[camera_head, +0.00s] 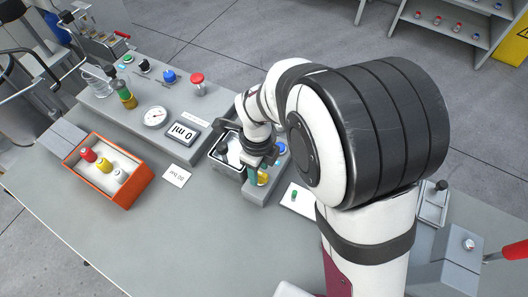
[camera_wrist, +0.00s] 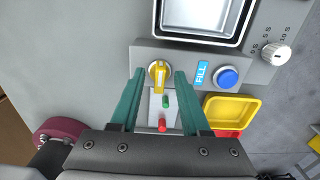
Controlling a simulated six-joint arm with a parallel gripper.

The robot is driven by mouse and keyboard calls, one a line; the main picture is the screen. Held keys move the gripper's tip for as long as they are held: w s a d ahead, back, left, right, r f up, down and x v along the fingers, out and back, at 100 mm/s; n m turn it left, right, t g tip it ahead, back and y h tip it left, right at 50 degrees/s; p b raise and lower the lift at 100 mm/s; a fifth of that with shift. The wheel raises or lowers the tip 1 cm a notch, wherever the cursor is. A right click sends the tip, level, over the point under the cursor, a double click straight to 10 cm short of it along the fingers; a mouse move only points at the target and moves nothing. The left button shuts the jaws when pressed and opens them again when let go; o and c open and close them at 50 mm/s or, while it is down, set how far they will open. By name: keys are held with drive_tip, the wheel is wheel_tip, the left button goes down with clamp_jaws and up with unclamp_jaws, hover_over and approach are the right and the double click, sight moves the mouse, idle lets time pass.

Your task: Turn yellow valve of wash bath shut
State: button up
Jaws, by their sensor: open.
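The yellow valve (camera_wrist: 159,76) is a bar-shaped handle on a round base, on the grey panel below the wash bath (camera_wrist: 202,38) in the wrist view. Its handle points up and down in that picture. My gripper (camera_wrist: 159,74) is open, with one green finger on each side of the valve and visible gaps between. I cannot tell how deep the fingers reach. In the head view my gripper (camera_head: 258,169) is over the front of the wash bath (camera_head: 216,152), and my arm hides much of that area.
A blue button (camera_wrist: 227,76) with a FILL label (camera_wrist: 202,74) sits right of the valve. A white plate with green and red pieces (camera_wrist: 162,125) lies below. A yellow tray (camera_wrist: 240,112) is to the right.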

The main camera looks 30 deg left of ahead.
clamp_jaws()
drive_tip(key=shift+n, duration=0.3)
drive_tip(key=n, duration=0.3)
drive_tip(key=shift+s+n, duration=0.1)
drive_tip(key=shift+n, duration=0.3)
drive_tip(key=n, duration=0.4)
drive_tip(key=shift+d+n, duration=0.1)
drive_tip(key=shift+n, duration=0.2)
drive_tip(key=n, duration=0.4)
drive_tip(key=shift+s, duration=0.1)
drive_tip(key=n, duration=0.4)
drive_tip(key=shift+d+n, duration=0.15)
drive_tip(key=shift+n, duration=0.15)
unclamp_jaws()
